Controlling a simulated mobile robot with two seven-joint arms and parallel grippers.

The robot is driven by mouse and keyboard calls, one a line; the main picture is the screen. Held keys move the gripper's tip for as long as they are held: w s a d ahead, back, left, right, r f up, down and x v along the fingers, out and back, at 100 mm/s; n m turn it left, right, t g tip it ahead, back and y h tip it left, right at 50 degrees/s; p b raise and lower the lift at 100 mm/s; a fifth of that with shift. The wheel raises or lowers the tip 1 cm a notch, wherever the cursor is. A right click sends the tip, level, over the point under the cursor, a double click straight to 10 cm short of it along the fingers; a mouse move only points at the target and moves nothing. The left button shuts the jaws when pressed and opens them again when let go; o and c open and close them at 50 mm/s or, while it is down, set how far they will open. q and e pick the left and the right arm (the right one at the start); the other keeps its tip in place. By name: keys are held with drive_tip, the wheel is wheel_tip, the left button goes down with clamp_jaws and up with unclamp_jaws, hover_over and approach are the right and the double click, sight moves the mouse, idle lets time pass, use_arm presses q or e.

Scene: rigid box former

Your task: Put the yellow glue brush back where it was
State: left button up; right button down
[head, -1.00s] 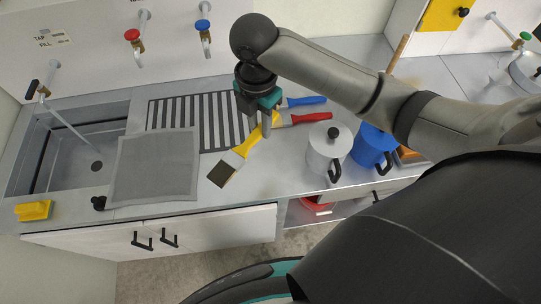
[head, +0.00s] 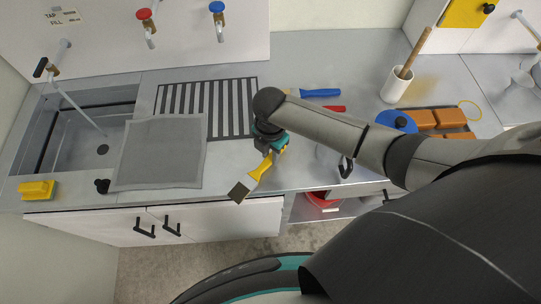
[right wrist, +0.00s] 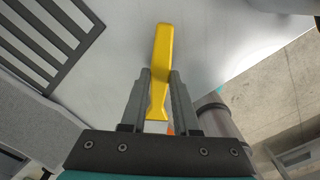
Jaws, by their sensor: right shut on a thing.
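The yellow glue brush (head: 263,172) has a yellow handle and a dark, flat bristle end. My right gripper (head: 273,149) is shut on its handle. The bristle end points down-left and overlaps the counter's front edge in the head view; its height cannot be told. In the right wrist view the yellow handle (right wrist: 161,50) stands between the two fingers (right wrist: 159,78). A blue-handled brush (head: 315,93) and a red-handled brush (head: 335,109) lie on the counter behind my right arm, partly hidden. My left gripper is not in view.
A slatted rack (head: 230,100) and a grey mat (head: 160,155) lie left of the gripper, beside the sink (head: 75,140). A blue pot (head: 398,122) and a silver pot are mostly hidden by my arm. Brown blocks (head: 423,119) lie at the right.

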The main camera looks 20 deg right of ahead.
drive_tip(key=shift+f, duration=0.55)
drive_tip(key=c, duration=0.7)
unclamp_jaws()
drive_tip(key=shift+f, duration=0.1)
drive_tip(key=shift+o, duration=0.2)
wheel_tip(320, 180, up, 12)
drive_tip(key=p, duration=0.2)
